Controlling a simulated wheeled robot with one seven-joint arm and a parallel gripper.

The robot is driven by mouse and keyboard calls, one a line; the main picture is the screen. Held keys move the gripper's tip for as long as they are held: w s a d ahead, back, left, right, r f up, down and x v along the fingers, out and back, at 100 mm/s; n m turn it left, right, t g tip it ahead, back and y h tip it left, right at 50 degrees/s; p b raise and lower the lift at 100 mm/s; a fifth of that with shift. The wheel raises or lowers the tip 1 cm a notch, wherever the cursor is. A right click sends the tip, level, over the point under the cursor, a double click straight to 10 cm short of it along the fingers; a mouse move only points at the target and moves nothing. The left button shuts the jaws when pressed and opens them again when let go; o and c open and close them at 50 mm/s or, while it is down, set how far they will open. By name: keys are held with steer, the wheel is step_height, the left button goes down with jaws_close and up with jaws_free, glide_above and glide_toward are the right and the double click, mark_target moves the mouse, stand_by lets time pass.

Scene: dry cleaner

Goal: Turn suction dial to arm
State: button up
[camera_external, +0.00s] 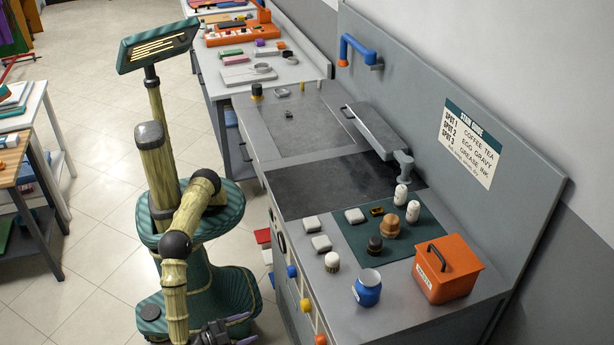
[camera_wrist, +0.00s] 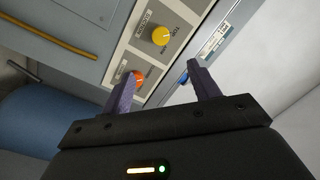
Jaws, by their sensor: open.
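A yellow dial (camera_wrist: 160,36) sits on the light front panel in the wrist view, with small dark lettering around it that I cannot read for sure. An orange dial (camera_wrist: 138,77) is lower on the same panel, partly behind my left finger. The external view shows blue (camera_external: 292,271), yellow (camera_external: 304,305) and orange (camera_external: 320,339) knobs along the bench front. My gripper (camera_wrist: 162,80) is open and empty, facing the panel and apart from the yellow dial. It also shows at the bottom of the external view (camera_external: 242,331).
The bench top holds a blue jar (camera_external: 368,289), an orange box (camera_external: 447,272), a green mat (camera_external: 412,262) with bottles and brushes, and white pads. A yellow bar handle (camera_wrist: 48,35) crosses the panel at upper left in the wrist view. Floor left of my base is clear.

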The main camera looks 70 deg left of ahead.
mark_target(302, 307)
steer(key=shift+r, duration=0.1)
steer(key=w, duration=0.5)
steer(key=w+a+p, duration=0.1)
steer(key=w, duration=0.5)
steer(key=w+a+p, duration=0.1)
steer(key=w, duration=0.5)
steer(key=shift+w, duration=0.15)
steer(key=shift+c, duration=0.2)
steer(key=c, duration=0.9)
